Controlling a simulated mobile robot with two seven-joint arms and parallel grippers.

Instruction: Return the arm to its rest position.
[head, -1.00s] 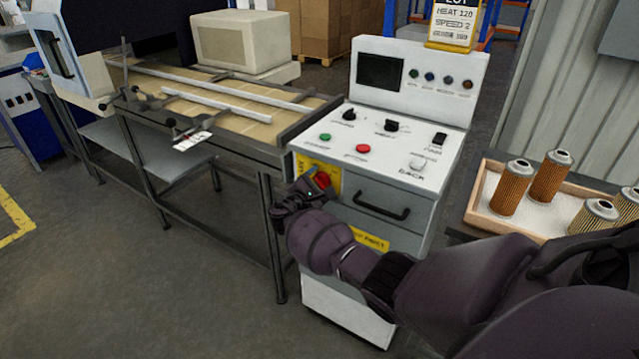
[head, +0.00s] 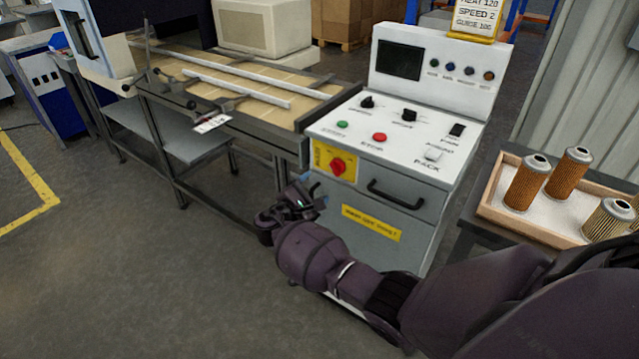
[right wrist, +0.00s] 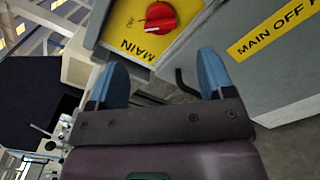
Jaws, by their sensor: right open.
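My right arm comes in from the lower right of the head view. Its gripper (head: 306,190) is in front of the control cabinet (head: 405,195), below and left of the red main switch (head: 338,166) on its yellow plate. In the right wrist view the two blue fingers (right wrist: 160,80) stand apart with nothing between them. The red main switch (right wrist: 160,17) is ahead of them and apart from them. My left gripper is not in view.
A conveyor table (head: 240,100) stands left of the cabinet. A wooden tray (head: 530,232) with several filter cartridges (head: 526,183) is at the right, near my arm. The floor (head: 130,280) at the lower left is clear.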

